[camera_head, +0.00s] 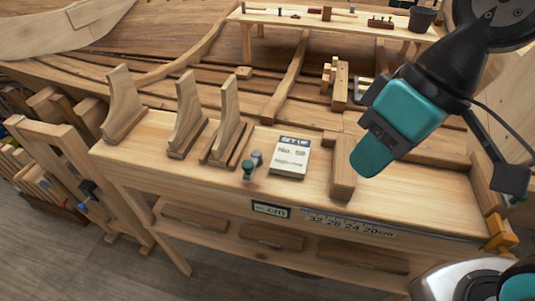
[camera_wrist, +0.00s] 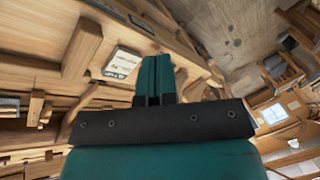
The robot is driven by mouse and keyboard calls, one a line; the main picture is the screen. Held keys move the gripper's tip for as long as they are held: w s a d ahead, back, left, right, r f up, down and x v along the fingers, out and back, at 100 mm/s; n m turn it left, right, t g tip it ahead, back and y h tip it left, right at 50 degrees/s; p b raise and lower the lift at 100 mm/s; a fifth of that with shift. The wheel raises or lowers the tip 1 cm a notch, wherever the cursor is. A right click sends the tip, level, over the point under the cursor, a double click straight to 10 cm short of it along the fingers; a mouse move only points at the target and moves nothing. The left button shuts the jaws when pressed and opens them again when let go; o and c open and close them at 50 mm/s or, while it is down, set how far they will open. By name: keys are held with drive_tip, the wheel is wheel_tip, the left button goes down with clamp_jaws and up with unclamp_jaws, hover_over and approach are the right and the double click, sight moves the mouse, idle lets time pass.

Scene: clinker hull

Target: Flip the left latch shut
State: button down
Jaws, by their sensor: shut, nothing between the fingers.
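My gripper (camera_head: 366,160) is teal and hangs over the right half of the wooden bench, above a light wooden block (camera_head: 343,180). In the wrist view its two teal fingers (camera_wrist: 154,72) lie side by side, closed, with nothing between them. No part can be clearly made out as the left latch. Two small round-topped pieces, one green (camera_head: 248,168) and one grey (camera_head: 257,157), stand on the bench left of my gripper; I cannot tell whether they belong to a latch. My gripper is apart from them.
A white card (camera_head: 291,155) lies between the small pieces and the block. Several upright wooden knees (camera_head: 186,115) stand on the bench's left. A yellow clamp-like piece (camera_head: 501,235) sits at its right end. Hull planks rise behind, and a tool table (camera_head: 262,17) stands at the back.

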drive_tip(key=w+f+m+y, duration=0.2)
drive_tip(key=w+f, duration=0.1)
drive_tip(key=w, duration=0.5)
drive_tip(key=w+f+m+g+y, duration=0.1)
drive_tip(key=w+f+m+y, duration=0.1)
drive_tip(key=w, duration=0.7)
wheel_tip(320, 180, down, 2)
drive_tip(key=shift+a+f+m, duration=0.15)
drive_tip(key=shift+a+m, duration=0.25)
drive_tip(key=shift+m, duration=0.3)
drive_tip(key=p+x, duration=0.2)
drive_tip(key=x, duration=0.8)
drive_tip(key=shift+s+a+f, duration=0.1)
drive_tip(key=shift+s, duration=0.05)
drive_tip(key=shift+s+a+p, duration=0.15)
drive_tip(key=shift+a+p, duration=0.5)
drive_tip(key=shift+a, duration=0.55)
drive_tip(key=shift+a+f, duration=0.3)
drive_tip(key=shift+a, duration=0.3)
